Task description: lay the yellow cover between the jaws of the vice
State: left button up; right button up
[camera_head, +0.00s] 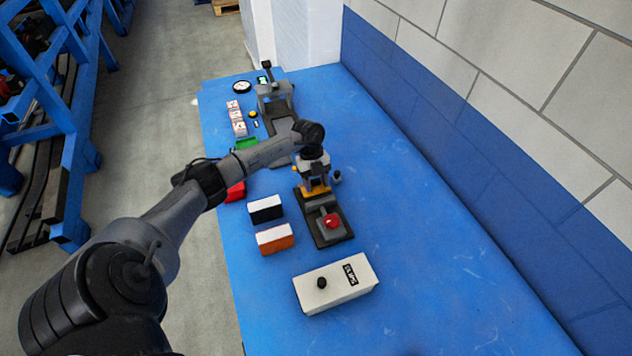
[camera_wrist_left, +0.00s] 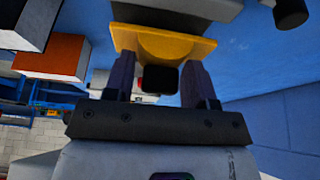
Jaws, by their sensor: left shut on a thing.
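The yellow cover (camera_head: 312,194) is at the far end of the vice (camera_head: 322,225), which has a dark base, grey body and red knob. My left gripper (camera_head: 314,176) is directly above the cover. In the left wrist view the fingers (camera_wrist_left: 160,85) stand either side of a small black block on the yellow cover (camera_wrist_left: 165,47), and they are shut on it. A grey block is close against the cover's other side there. Whether the cover rests between the jaws or is held just above them I cannot tell. My right gripper is out of view.
Another grey-black device (camera_head: 275,103) stands farther back. The blue table's right side is clear up to the wall.

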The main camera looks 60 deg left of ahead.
aim_at(316, 188)
pick_arm(q)
jog(key=shift+f, duration=0.2)
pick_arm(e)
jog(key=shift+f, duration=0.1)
pick_arm(q)
jog(key=shift+f, duration=0.35)
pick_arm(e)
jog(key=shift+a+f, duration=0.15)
pick_arm(q)
jog(key=shift+f+b, duration=0.15)
jog(key=shift+b, duration=0.15)
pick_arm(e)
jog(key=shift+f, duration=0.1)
pick_arm(q)
jog(key=shift+f, duration=0.15)
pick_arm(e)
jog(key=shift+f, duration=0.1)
pick_arm(q)
jog(key=shift+f, duration=0.25)
jog(key=shift+f, duration=0.1)
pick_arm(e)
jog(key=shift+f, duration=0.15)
pick_arm(q)
jog(key=shift+f+b, duration=0.25)
jog(key=shift+b, duration=0.1)
jog(key=shift+f, duration=0.1)
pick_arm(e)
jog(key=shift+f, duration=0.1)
